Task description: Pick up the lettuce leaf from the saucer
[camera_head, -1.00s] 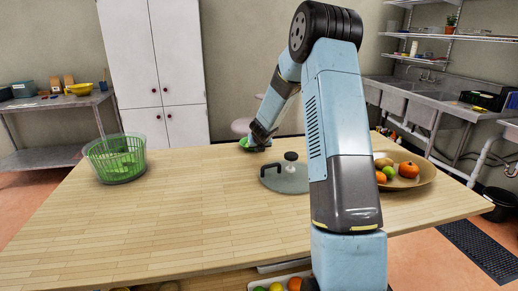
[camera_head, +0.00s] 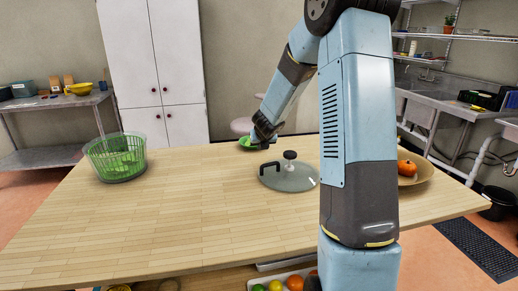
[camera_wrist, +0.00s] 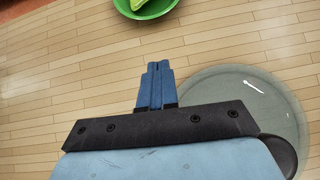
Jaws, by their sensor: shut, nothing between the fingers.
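A small green saucer (camera_head: 246,146) stands near the far edge of the wooden table in the head view. It also shows at the top edge of the wrist view (camera_wrist: 147,15), cut off by the frame. A pale green lettuce leaf (camera_wrist: 138,3) lies in it, only partly in view. My gripper (camera_wrist: 157,66) is shut and empty, its blue fingers together, pointing toward the saucer and apart from it in the wrist view. In the head view my gripper (camera_head: 264,144) is just right of the saucer; its tips are too small to make out.
A glass lid (camera_head: 290,181) with a dark knob and handle lies nearer than the saucer. A green basket (camera_head: 112,170) with greens stands at the left. The table's middle left is clear.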

